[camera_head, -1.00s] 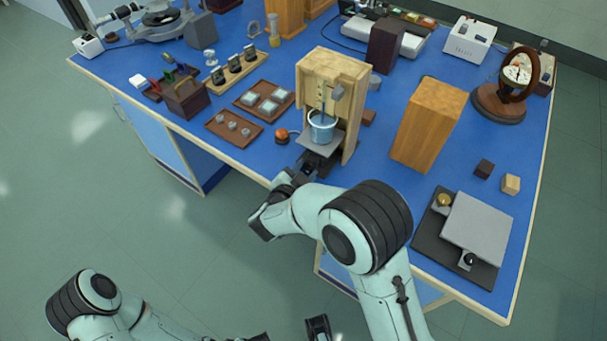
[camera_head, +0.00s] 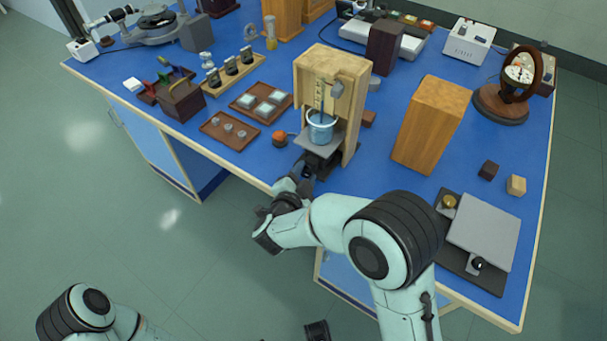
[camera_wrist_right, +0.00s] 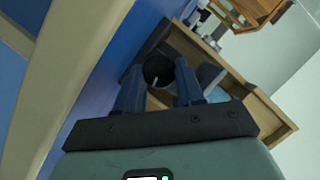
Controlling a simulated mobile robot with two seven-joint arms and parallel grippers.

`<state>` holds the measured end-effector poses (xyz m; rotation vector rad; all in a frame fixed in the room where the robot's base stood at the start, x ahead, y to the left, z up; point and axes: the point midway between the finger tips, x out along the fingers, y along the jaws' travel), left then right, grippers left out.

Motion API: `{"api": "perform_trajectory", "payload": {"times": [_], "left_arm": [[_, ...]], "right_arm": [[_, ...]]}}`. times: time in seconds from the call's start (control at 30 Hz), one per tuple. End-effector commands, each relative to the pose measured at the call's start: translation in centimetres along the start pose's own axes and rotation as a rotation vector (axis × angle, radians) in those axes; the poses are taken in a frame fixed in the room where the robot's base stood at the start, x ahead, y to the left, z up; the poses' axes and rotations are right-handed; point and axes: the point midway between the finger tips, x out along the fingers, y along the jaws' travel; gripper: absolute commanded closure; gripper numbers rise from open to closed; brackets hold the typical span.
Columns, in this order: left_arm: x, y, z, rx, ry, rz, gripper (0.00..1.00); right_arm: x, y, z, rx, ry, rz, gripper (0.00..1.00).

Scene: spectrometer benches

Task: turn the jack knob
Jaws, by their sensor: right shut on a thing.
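The lab jack (camera_head: 317,157) stands at the front of a wooden frame, its grey plate under a blue beaker (camera_head: 321,127). In the right wrist view, its round black knob (camera_wrist_right: 158,70) with a pale line lies between my right gripper's (camera_wrist_right: 159,84) fingers, which are shut on it. In the head view my right gripper (camera_head: 303,172) reaches the jack's front from below, and the knob is hidden there. My left arm is at the bottom left; a dark piece at the bottom edge may be its gripper, too cut off to read.
The wooden frame (camera_head: 352,72) rises around the beaker. An orange ball-like object (camera_head: 280,139) sits just left of the jack. A tray with small pieces (camera_head: 229,131) lies further left. A wooden block (camera_head: 430,125) and another plate-topped jack (camera_head: 484,231) stand right.

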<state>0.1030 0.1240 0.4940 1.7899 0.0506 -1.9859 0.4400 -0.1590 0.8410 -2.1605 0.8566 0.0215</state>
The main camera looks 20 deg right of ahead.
Motion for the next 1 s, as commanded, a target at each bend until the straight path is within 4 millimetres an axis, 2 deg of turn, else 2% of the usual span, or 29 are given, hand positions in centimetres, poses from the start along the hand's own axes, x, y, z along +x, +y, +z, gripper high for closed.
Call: {"api": "perform_trajectory", "payload": {"times": [0.03,0.1,0.4,0.53,0.67,0.8,1.0], "left_arm": [[0.0,0.0,0.0,0.0,0.0,0.0,0.57],[0.0,0.0,0.0,0.0,0.0,0.0,0.57],[0.0,0.0,0.0,0.0,-0.001,0.0,0.57],[-0.8,0.2,0.1,0.001,0.001,0.001,0.57],[-2.5,0.8,0.1,0.002,0.007,0.002,0.57],[-4.8,1.7,0.0,0.005,0.014,0.005,0.57],[-7.1,2.6,-0.3,0.007,0.021,0.008,0.57]], "right_arm": [[-0.1,0.0,0.1,0.0,-0.001,0.0,0.56],[0.0,0.0,0.1,0.0,-0.001,0.0,0.37],[0.0,0.2,0.1,-0.005,-0.002,0.005,0.37],[-0.1,0.1,0.0,-0.043,-0.002,0.022,0.37],[-0.1,-0.3,-0.2,-0.141,-0.001,0.062,0.37],[-0.1,-0.6,-0.2,-0.307,0.0,0.128,0.37],[0.0,-0.9,-0.1,-0.545,0.002,0.227,0.37]]}}
